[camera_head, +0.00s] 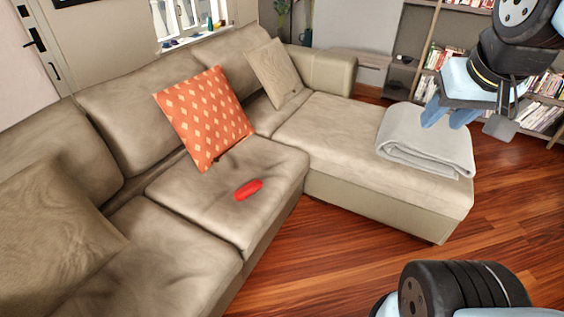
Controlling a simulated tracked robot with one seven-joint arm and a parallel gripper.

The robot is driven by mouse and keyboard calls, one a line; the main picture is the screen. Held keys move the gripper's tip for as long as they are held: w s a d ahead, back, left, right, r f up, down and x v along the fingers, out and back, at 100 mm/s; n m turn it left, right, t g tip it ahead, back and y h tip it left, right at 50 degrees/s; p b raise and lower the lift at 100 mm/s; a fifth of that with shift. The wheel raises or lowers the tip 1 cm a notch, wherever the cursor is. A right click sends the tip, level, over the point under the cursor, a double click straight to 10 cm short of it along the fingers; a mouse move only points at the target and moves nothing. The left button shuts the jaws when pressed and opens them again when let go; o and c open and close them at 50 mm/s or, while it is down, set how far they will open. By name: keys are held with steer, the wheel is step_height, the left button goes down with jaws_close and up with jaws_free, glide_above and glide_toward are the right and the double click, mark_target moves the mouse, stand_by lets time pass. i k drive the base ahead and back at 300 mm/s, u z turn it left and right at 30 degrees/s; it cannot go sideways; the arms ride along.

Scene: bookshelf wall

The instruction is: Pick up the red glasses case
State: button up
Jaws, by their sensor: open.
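The red glasses case (248,189) lies on the middle seat cushion of the beige sofa (205,200), in front of an orange patterned pillow. It is small, elongated and fully in view. My gripper (450,121) is at the upper right, raised in the air, with its blue fingers pointing down. It is open and holds nothing that I can see. In the picture it overlaps the folded grey blanket, well to the right of the case and apart from it.
The orange pillow (204,117) leans on the backrest behind the case. A folded grey blanket (425,142) lies on the sofa's chaise (350,165). Beige pillows sit at both sides. Bookshelves (540,112) stand at the back right. The wooden floor (330,240) before the sofa is clear.

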mark_target(248, 190)
steer(key=z, duration=0.05)
steer(key=i, duration=1.7)
steer(key=u, duration=0.6)
